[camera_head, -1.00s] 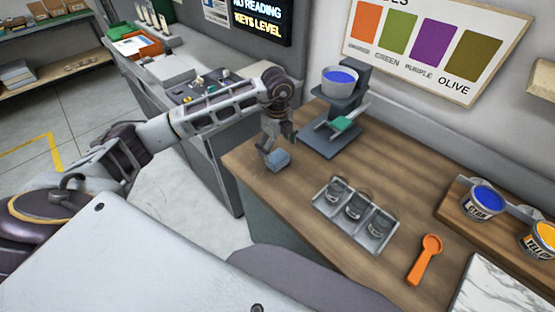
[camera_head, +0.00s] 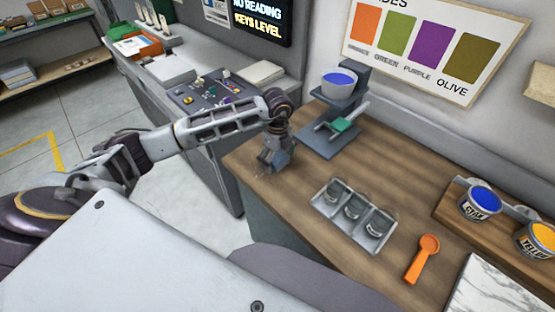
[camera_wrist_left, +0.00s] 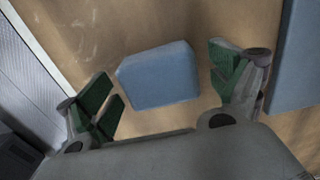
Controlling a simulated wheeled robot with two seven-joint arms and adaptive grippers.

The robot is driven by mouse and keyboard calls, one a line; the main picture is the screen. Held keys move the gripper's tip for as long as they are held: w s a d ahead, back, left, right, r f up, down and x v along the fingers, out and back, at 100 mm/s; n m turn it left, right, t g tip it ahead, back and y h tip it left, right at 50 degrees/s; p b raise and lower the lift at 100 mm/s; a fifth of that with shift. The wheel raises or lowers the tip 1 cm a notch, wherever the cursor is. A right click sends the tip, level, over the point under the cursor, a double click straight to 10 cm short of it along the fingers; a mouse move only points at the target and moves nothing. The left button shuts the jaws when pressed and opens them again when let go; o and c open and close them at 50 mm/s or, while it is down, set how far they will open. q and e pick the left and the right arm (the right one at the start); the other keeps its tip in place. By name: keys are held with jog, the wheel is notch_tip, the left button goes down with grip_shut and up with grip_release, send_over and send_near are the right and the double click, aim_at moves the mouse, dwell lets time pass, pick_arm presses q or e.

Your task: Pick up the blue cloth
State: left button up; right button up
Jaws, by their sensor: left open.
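The blue cloth (camera_wrist_left: 158,76) is a small folded block lying on the wooden counter. In the left wrist view it sits between the two green-padded fingers of my left gripper (camera_wrist_left: 165,92), with a gap on each side. The gripper is open and empty. In the head view my left gripper (camera_head: 270,168) points down over the counter's left end, and the cloth is mostly hidden behind it. My right gripper is not in view.
A grey stand (camera_head: 330,140) with a bowl of blue ink (camera_head: 340,82) is close behind the gripper. The counter's left edge is near.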

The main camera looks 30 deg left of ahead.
pick_arm(q)
jog(key=shift+f, duration=0.3)
jog(key=shift+c, duration=0.4)
jog(key=c, duration=0.9)
